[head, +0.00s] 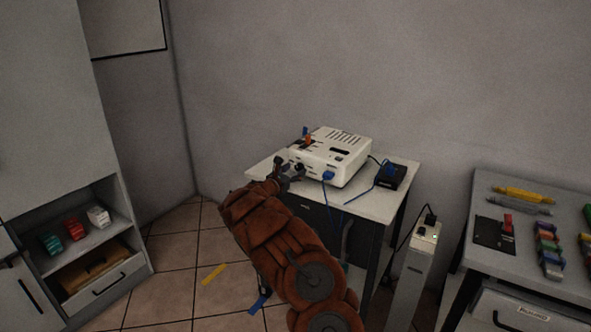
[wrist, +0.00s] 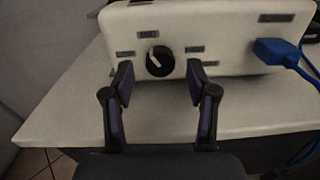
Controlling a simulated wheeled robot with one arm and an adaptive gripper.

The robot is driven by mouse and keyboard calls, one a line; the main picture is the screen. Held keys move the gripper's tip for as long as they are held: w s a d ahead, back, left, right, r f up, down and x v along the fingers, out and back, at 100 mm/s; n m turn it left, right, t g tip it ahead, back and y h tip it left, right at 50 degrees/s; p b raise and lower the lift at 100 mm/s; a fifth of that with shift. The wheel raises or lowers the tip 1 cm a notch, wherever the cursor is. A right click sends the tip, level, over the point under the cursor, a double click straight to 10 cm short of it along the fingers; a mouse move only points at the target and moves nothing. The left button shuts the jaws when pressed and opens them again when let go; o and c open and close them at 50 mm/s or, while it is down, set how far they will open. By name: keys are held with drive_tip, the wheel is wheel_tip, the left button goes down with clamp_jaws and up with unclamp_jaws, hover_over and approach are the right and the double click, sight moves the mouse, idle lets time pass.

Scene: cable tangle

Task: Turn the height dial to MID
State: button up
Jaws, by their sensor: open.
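The height dial looks to be the round black knob (wrist: 160,60) on the front of a white box (wrist: 225,25) in the wrist view. A pale pointer line on it points up and to the left. Small grey labels sit around it, too blurred to read. My gripper (wrist: 158,84) is open, its two fingertips in front of and slightly below the dial, one on each side, with nothing between them. In the head view the white box (head: 345,150) stands on a small table, and my gripper (head: 290,170) is at its front left, hiding the dial.
A blue plug (wrist: 275,50) with a blue cable sits in the box's front, right of the dial. A black adapter (head: 390,176) lies on the table (head: 408,190) to the right. A shelf unit stands left and a workbench (head: 535,285) right.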

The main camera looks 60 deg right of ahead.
drive_tip(key=shift+d, duration=0.75)
clamp_jaws()
drive_tip(key=b, duration=0.2)
drive_tip(key=shift+f+m+b, duration=0.15)
drive_tip(key=shift+m+b, duration=0.65)
drive_tip(key=shift+b, duration=0.5)
drive_tip(key=m+b, duration=0.1)
drive_tip(key=b, duration=0.1)
drive_tip(key=shift+b, duration=0.4)
drive_tip(key=shift+m+b, duration=0.4)
drive_tip(key=shift+b, duration=0.05)
